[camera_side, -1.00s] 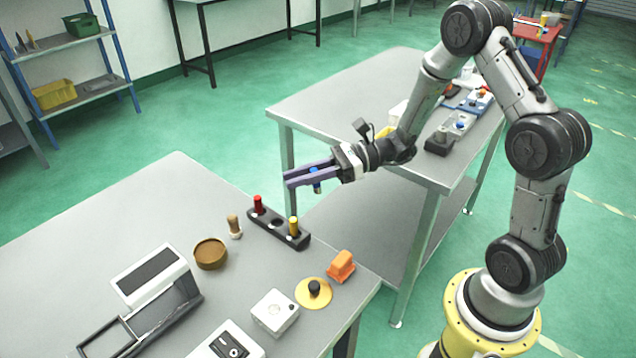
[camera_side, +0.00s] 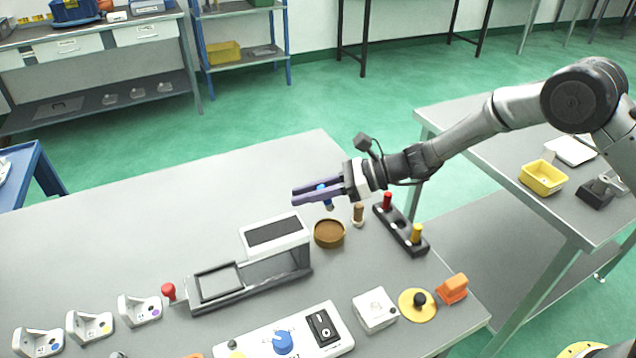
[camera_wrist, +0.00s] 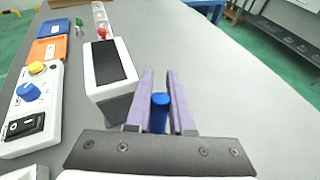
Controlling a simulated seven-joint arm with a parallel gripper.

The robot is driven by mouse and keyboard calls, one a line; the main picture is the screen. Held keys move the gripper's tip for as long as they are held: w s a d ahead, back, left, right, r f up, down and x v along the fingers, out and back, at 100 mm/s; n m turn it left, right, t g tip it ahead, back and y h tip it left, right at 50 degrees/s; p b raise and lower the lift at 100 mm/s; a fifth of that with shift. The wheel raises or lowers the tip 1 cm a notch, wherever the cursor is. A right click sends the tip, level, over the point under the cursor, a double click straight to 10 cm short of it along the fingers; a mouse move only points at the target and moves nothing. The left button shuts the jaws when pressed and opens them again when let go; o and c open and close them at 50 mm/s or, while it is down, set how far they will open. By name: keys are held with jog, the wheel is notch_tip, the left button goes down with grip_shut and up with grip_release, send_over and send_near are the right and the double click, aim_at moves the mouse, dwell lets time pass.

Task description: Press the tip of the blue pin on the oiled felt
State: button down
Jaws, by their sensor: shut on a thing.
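My gripper (camera_side: 295,195) has purple fingers shut on the blue pin (camera_side: 322,188), which hangs tilted, its lower end sticking out below the fingers. In the wrist view the pin's blue top (camera_wrist: 160,101) shows between the fingers of my gripper (camera_wrist: 159,75). A round brown pad in a shallow dish (camera_side: 329,232), which looks like the oiled felt, lies on the grey table. In the side view the pin appears just above it, apart from it. The exact height is hard to tell. The pad does not show in the wrist view.
A wooden-handled brush or peg (camera_side: 358,214) stands right of the pad. A black rack (camera_side: 405,232) holds a red pin (camera_side: 387,201) and a yellow pin (camera_side: 417,233). A white-and-black device (camera_side: 275,237) stands close on the left. The table's far left is clear.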

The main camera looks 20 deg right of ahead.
jog(key=shift+f, duration=2.8)
jog(key=shift+d+f, duration=0.1)
jog(key=shift+f, duration=0.55)
jog(key=shift+r, duration=0.1)
notch_tip(320, 180, up, 7)
dwell(0.5)
dwell(0.5)
